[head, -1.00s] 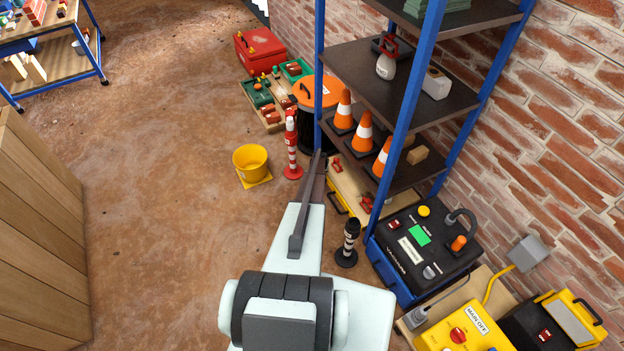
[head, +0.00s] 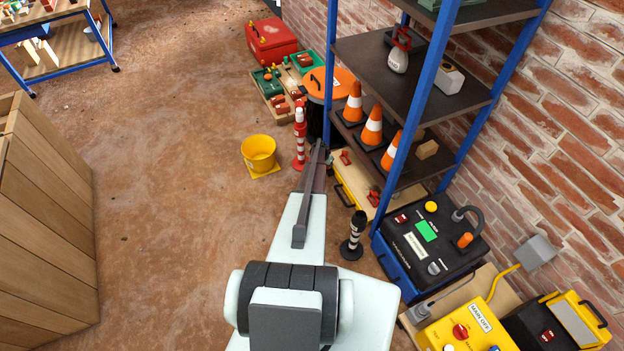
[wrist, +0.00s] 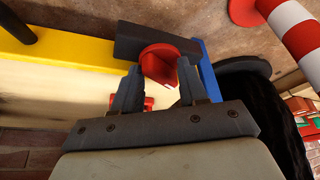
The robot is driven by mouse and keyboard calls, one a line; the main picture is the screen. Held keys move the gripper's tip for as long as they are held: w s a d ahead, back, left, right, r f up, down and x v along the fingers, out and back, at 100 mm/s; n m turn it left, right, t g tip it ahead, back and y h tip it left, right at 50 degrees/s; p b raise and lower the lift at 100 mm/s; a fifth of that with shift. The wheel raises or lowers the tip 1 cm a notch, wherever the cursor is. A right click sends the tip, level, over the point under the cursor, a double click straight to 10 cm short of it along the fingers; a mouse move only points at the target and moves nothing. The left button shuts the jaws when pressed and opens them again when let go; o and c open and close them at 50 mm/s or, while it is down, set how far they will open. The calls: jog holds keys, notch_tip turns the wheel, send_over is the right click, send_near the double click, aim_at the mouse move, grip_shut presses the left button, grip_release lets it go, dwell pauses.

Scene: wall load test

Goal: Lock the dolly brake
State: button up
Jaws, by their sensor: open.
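The dolly (head: 352,190) is a low pale wooden platform with a yellow edge, on the floor beside the shelf. In the wrist view its pale deck (wrist: 60,85) and yellow edge fill the left, with a blue part at the corner. A red brake pedal (wrist: 158,62) stands at that corner, just beyond and between my fingertips. My gripper (wrist: 158,75) is open, with nothing held; I cannot tell whether a finger touches the pedal. In the head view my arm hides most of the gripper and this corner.
A red-and-white post (head: 299,140) stands close to my gripper, with a yellow bucket (head: 258,153) to its left. A black bin with an orange lid (head: 328,84) is behind. The blue shelf upright (head: 410,110) rises at the right. A black-and-white post (head: 353,235) stands right of my arm.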

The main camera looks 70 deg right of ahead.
jog(key=shift+w+d+m+g, duration=0.1)
jog(key=shift+m+g, duration=0.2)
jog(key=shift+m, duration=0.3)
jog(key=v, duration=1.4)
jog(key=s+a+r+n+y, duration=0.1)
jog(key=a+r+n+y, duration=0.1)
jog(key=a, duration=0.8)
jog(key=s+a+r+n+y, duration=0.1)
jog(key=a+n, duration=0.4)
jog(key=a, duration=0.5)
jog(key=shift+s+r+g+y, duration=0.35)
jog(key=shift+r+y, duration=0.4)
jog(key=shift+y, duration=0.35)
